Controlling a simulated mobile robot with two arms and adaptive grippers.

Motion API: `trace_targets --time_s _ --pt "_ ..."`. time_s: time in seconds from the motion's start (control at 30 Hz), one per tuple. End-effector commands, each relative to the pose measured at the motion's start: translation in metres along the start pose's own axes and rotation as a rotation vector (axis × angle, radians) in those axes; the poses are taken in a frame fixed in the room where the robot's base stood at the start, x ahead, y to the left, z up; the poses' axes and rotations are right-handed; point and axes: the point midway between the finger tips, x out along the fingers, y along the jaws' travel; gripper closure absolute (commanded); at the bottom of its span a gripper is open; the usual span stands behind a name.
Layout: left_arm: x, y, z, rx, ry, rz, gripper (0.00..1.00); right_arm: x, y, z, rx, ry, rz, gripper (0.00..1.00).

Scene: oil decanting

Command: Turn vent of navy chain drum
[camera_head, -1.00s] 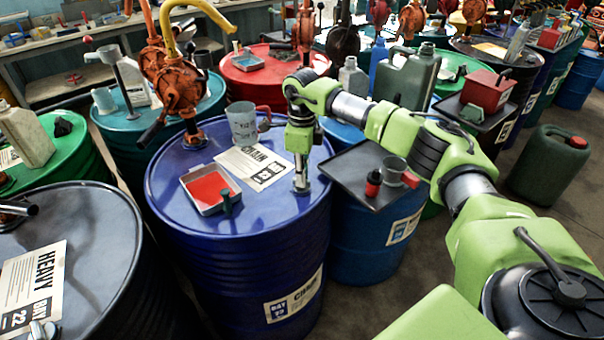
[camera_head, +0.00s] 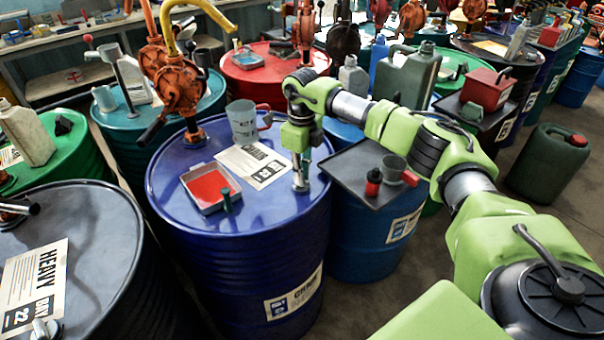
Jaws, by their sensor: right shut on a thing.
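The navy chain drum (camera_head: 262,255) stands upright in the middle, with a printed label low on its side. My right gripper (camera_head: 301,183) points down at the right part of its lid. It is shut on the vent, which the fingers mostly hide. The drum's lid also carries a red-lined tray (camera_head: 209,187), a small dark green upright piece (camera_head: 227,200), a printed sheet (camera_head: 254,165) and a grey measuring jug (camera_head: 243,122). An orange hand pump (camera_head: 178,85) with a yellow spout rises at the lid's back left. My left gripper is out of view.
A dark drum (camera_head: 95,225) stands at the left. A green canister (camera_head: 547,163) stands on the floor at right.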

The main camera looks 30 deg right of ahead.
Motion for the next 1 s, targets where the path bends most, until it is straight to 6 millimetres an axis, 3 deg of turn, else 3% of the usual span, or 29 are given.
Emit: trace_targets --time_s 0.1,0.13,0.17,0.2,0.5,0.63,1.0 --pt "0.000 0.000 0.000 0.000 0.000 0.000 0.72 -0.001 -0.001 0.001 0.003 -0.003 -0.002 1.00" --pt "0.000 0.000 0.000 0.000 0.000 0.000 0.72 -0.001 -0.001 0.001 0.003 -0.003 -0.002 0.81" --pt "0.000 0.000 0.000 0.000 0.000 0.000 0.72 -0.001 -0.001 0.001 0.003 -0.003 -0.001 0.73" --pt "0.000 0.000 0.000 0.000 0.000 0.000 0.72 -0.001 -0.001 0.001 0.003 -0.003 -0.001 0.72" --pt "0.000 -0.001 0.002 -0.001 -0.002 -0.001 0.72 -0.001 0.000 0.000 0.001 -0.002 0.000 0.72" --pt "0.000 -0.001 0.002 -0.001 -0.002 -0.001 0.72 -0.010 -0.001 0.001 0.000 -0.004 -0.001 0.72" --pt "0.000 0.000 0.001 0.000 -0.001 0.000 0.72 -0.084 -0.001 0.001 0.001 -0.005 -0.002 0.72"
